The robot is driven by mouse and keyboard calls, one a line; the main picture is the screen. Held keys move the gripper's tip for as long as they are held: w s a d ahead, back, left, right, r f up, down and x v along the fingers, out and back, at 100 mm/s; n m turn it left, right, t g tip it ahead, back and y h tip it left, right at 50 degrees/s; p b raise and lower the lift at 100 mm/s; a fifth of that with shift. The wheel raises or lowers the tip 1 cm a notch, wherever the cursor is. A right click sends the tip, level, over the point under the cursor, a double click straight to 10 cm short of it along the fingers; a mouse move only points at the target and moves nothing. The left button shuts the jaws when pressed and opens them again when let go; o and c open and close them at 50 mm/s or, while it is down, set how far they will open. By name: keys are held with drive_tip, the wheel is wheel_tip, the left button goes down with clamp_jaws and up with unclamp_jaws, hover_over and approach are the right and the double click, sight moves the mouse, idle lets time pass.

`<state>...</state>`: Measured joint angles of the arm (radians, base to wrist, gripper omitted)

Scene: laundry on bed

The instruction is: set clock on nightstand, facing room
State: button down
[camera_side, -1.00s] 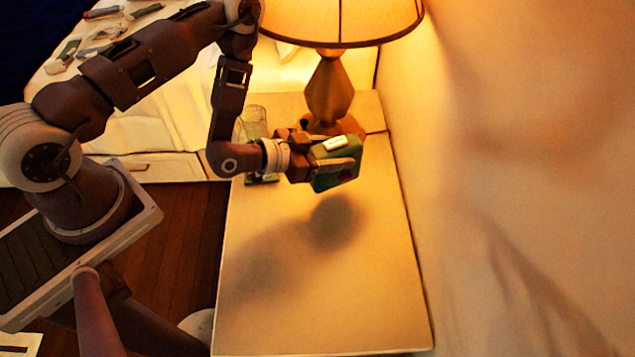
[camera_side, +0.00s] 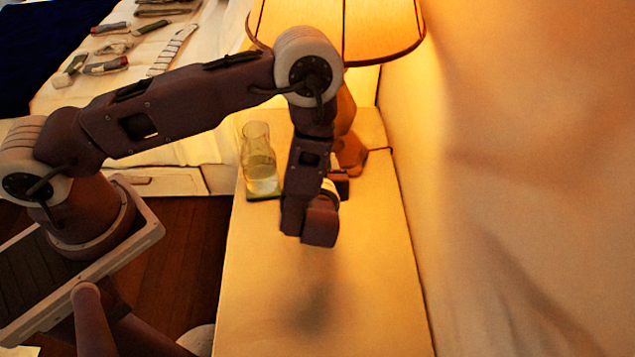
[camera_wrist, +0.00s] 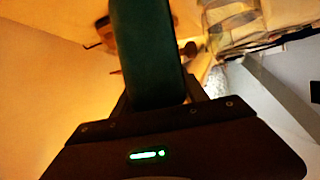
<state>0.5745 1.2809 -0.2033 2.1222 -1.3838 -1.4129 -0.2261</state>
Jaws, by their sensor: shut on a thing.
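The clock (camera_wrist: 147,50) is a dark green block in the wrist view, upright in that picture between the fingers of my gripper (camera_wrist: 158,95). My gripper is shut on it. In the side view my own arm hides the clock and most of the gripper, so I cannot tell which way its face points. The nightstand (camera_side: 385,265) is the long pale top below my arm. A soft shadow lies on it, and my wrist is above the surface.
A lamp (camera_side: 350,150) with a glowing shade (camera_side: 385,30) stands at the nightstand's back, close behind my arm. A glass (camera_side: 257,145) stands at the left edge. A wall (camera_side: 520,150) bounds the right. The bed (camera_side: 185,100) holds several laundry items. The nightstand's front is clear.

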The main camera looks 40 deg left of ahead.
wheel_tip(320, 180, down, 5)
drive_tip(key=shift+r, duration=0.2)
drive_tip(key=shift+f, duration=0.1)
drive_tip(key=c, duration=0.6)
unclamp_jaws()
